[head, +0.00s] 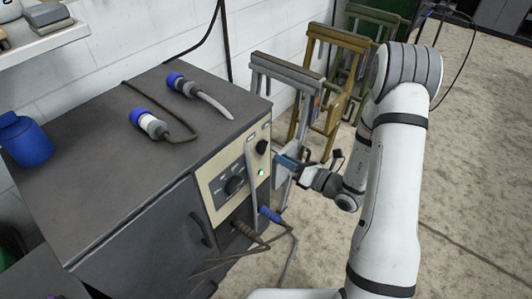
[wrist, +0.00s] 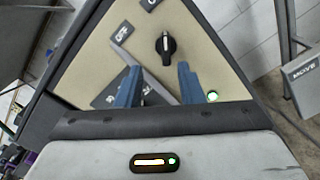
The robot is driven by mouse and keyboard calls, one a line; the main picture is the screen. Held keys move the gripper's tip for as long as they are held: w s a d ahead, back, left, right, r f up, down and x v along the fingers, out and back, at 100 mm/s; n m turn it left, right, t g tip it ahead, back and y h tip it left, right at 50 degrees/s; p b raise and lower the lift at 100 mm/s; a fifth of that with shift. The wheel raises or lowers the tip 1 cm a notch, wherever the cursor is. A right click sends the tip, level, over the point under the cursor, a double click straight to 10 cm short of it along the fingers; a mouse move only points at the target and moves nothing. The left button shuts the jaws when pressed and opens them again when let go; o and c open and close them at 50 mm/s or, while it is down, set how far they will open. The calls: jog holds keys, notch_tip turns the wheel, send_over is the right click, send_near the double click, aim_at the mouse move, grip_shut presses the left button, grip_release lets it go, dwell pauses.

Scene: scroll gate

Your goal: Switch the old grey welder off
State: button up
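The grey welder (head: 150,90) is a dark grey box with a cream control panel (head: 224,188) on its front. The lamp also glows in the head view (head: 261,172), below the upper knob (head: 262,146). My gripper (head: 284,163) is close in front of the panel's right side.
A thin grey bar (head: 250,165) crosses the panel; I cannot tell if it is a lever. Blue-ended plugs (head: 150,124) lie on top, beside a blue container (head: 25,140). Cables hang below the panel. Metal frames (head: 325,80) stand behind. Floor at the right is clear.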

aim_at(263, 147)
jog(key=x, duration=0.7)
jog(key=shift+w+f+m, duration=0.3)
jog(key=shift+w, duration=0.2)
jog(key=shift+c, duration=0.4)
grip_shut()
jog(key=shift+a, duration=0.1)
